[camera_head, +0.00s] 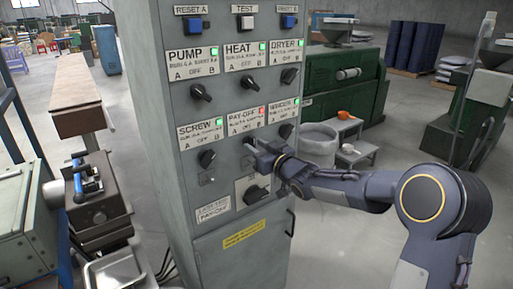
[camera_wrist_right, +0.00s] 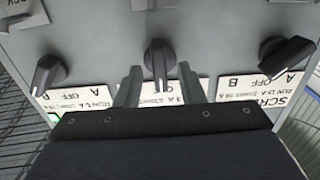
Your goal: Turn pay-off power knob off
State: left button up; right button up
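The grey control cabinet (camera_head: 155,120) has labelled knobs with indicator lights. The PAY-OFF label (camera_head: 243,121) has a red light; the other labelled lights are green. The pay-off knob (camera_wrist_right: 158,58) is in the middle of the upside-down wrist view, its handle straight and pointing to the middle of its label, where OFF stands. My right gripper (camera_head: 250,150) is at this knob and hides most of it in the head view. In the wrist view its fingers (camera_wrist_right: 158,88) are open, one on each side of the handle's end, with gaps visible. My left gripper is not in view.
The screw knob (camera_head: 206,158) and winder knob (camera_wrist_right: 46,74) flank the pay-off knob, both turned at an angle. A larger black switch (camera_head: 257,194) sits below. Pump, heat and dryer knobs are above. A machine with a blue handle (camera_head: 86,184) stands left of the cabinet.

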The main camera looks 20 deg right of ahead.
jog(key=b+v, duration=0.1)
jog(key=v, duration=0.6)
jog(key=shift+s, duration=0.15)
jog(key=s+d+f+m+g+h, duration=0.2)
jog(key=s+d+m+g+h, duration=0.1)
jog(key=s, duration=0.6)
jog(key=s+d+f+m+g+h, duration=0.2)
jog(key=s+f+g+h, duration=0.1)
jog(key=s, duration=0.7)
jog(key=s+a+f+g+y, duration=0.1)
jog(key=s+a+f+g, duration=0.1)
jog(key=s, duration=0.7)
jog(key=s+a+f+g+y, duration=0.2)
jog(key=s+a+f, duration=0.3)
jog(key=s, duration=0.4)
jog(key=shift+s+f+m+g+y, duration=0.25)
jog(key=shift+f+m+g+y, duration=0.05)
jog(key=shift+g, duration=0.4)
